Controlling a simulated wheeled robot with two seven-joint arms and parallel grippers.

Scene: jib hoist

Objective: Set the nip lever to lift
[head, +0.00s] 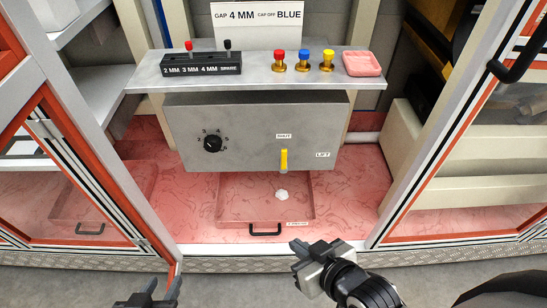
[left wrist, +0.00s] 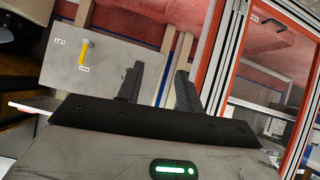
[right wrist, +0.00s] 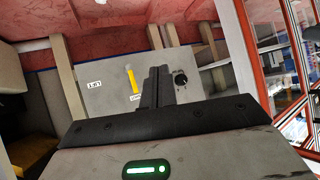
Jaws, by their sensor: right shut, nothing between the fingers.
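The nip lever (head: 284,161) is a short yellow bar on the front of a grey panel (head: 245,150). It stands upright and points at the SHUT label (head: 284,136). The LIFT label (head: 323,155) is to its right. The lever also shows in the left wrist view (left wrist: 83,51) and the right wrist view (right wrist: 132,80), both upside down. My right gripper (head: 312,247) is shut and empty, in front of and below the lever, apart from it. My left gripper (head: 158,289) is open and empty at the lower left, far from the panel.
A black dial (head: 212,143) is on the panel's left. A shelf (head: 260,78) above holds a black gauge block (head: 201,64), coloured plugs and a pink dish (head: 362,63). Orange-edged doors (head: 100,170) flank the opening.

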